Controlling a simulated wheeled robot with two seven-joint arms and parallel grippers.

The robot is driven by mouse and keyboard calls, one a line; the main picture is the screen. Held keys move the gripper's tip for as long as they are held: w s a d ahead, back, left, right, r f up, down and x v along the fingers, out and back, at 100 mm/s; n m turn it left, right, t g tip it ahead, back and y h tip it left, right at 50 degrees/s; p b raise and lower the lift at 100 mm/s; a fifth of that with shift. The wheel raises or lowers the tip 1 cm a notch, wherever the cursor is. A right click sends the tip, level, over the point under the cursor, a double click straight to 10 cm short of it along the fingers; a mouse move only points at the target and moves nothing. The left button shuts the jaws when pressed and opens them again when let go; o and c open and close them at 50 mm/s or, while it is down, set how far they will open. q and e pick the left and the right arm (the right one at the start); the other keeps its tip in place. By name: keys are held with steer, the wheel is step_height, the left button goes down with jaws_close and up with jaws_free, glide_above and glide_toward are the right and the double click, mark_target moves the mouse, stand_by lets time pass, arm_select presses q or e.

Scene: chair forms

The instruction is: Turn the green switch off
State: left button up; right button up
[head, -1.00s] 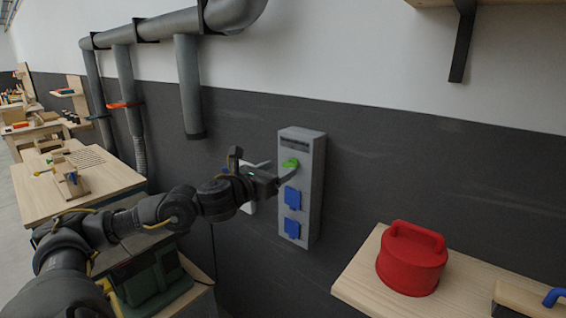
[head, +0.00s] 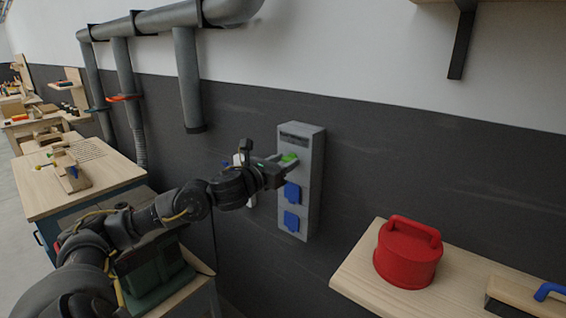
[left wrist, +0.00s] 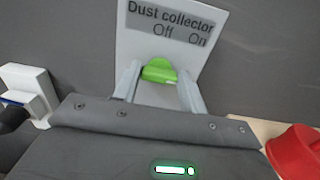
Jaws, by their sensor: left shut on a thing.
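The green switch (head: 289,158) is on the upper part of a grey wall box (head: 315,180). In the left wrist view the green switch (left wrist: 159,70) sits below a "Dust collector" label with "Off" and "On"; its knob looks nearer to under "Off". My left gripper (head: 284,164) is at the box front, one finger on each side of the switch. In the left wrist view the left gripper (left wrist: 158,84) is shut on the switch. The fingers hide part of the switch in the head view. My right gripper is not in view.
Two blue socket covers (head: 292,207) are below the switch. A white wall fitting (left wrist: 28,88) is left of the box. A red lidded container (head: 408,258) stands on a wooden shelf (head: 350,277) at right. Grey pipes (head: 187,80) run along the wall at left.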

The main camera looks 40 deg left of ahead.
arm_select(q)
steer(key=shift+n, duration=0.3)
steer(key=n, duration=0.2)
steer(key=shift+a+n+b, duration=0.1)
steer(key=shift+n+b, duration=0.3)
steer(key=n, duration=0.2)
steer(key=shift+n, duration=0.4)
steer(key=n, duration=0.2)
steer(key=shift+a+n, duration=0.1)
steer(key=shift+n, duration=0.2)
steer(key=n+p, duration=0.1)
steer(key=n, duration=0.3)
steer(key=shift+f+n, duration=0.1)
steer(key=shift+n, duration=0.2)
steer(key=n+p, duration=0.1)
steer(key=n, duration=0.3)
steer(key=shift+f+p, duration=0.1)
steer(key=shift+p, duration=0.3)
steer(key=shift+f+n, duration=0.1)
steer(key=shift+n, duration=0.2)
